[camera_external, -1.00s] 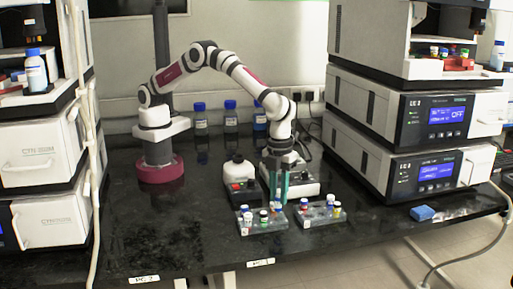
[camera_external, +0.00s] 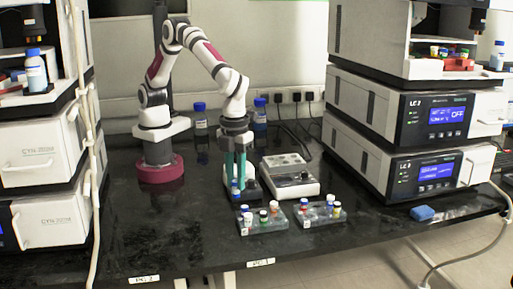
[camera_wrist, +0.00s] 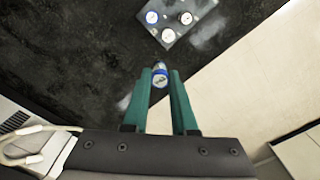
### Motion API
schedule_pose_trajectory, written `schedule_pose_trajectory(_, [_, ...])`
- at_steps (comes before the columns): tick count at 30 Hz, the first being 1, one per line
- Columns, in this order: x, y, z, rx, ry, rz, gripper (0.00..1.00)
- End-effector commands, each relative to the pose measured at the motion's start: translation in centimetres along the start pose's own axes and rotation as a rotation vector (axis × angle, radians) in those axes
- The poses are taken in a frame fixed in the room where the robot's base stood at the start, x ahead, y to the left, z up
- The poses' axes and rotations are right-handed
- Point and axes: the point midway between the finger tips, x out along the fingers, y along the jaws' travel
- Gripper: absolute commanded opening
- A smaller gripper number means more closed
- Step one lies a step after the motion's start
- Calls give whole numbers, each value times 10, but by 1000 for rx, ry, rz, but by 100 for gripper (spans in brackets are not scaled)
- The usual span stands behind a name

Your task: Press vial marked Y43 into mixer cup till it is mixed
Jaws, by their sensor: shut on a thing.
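My gripper (camera_external: 236,182) is shut on a blue-capped vial (camera_external: 235,194), which hangs upright between the teal fingertips. In the wrist view, the blue-rimmed cap of the vial (camera_wrist: 160,80) sits between the fingertips (camera_wrist: 160,75). A mark shows on the cap, but it is too small to read. The small white mixer (camera_external: 252,180) is mostly hidden behind my fingers and the vial in the external view. Its cup is not visible, and I cannot tell whether the vial touches it.
Two vial racks stand in front, the left rack (camera_external: 264,228) and the right rack (camera_external: 318,217), each with several capped vials. A grey-white device (camera_external: 290,180) stands right of the mixer. Blue-capped bottles (camera_external: 200,118) stand behind. The bench's left side is clear.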

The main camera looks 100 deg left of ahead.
Motion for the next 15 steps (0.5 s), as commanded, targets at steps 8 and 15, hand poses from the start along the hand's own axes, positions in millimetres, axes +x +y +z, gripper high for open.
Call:
schedule_pose_trajectory(8, [-4, 4, 20, -33, 0, 0, 0])
schedule_pose_trajectory(15, [-22, 42, 118, -210, 0, 0, 0])
